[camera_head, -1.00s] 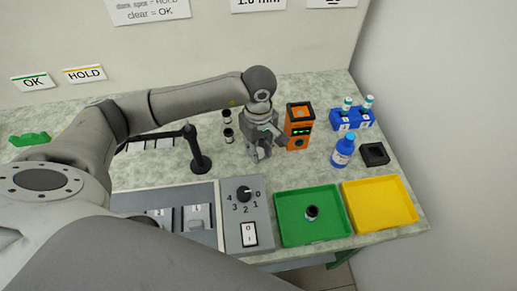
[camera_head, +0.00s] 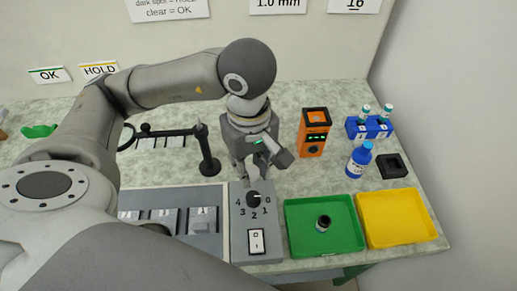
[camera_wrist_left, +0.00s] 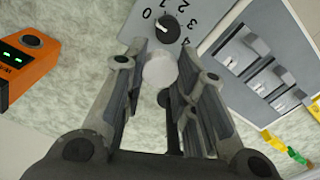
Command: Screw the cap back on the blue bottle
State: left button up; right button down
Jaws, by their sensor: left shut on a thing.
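The blue bottle (camera_head: 359,162) stands upright on the bench at the right, behind the yellow tray, with a pale label. Its top looks blue; I cannot tell whether that is a bare neck. My left gripper (camera_head: 244,180) points down just behind the dial box, well left of the bottle. In the left wrist view my left gripper (camera_wrist_left: 160,66) is shut on a pale round thing (camera_wrist_left: 160,72) that looks like a cap. In the head view the fingers hide it. My right gripper is not in view.
An orange device (camera_head: 314,140) stands between gripper and bottle. A blue rack (camera_head: 357,130) with two vials is behind the bottle, a black holder (camera_head: 391,166) beside it. Green (camera_head: 292,237) and yellow (camera_head: 404,238) trays lie in front. A black stand (camera_head: 208,165) is left of the gripper.

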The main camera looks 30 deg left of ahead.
pick_arm(q)
jog(key=shift+s+d+r, duration=0.1)
jog(key=shift+s+r, duration=0.15)
jog(key=shift+s, duration=0.25)
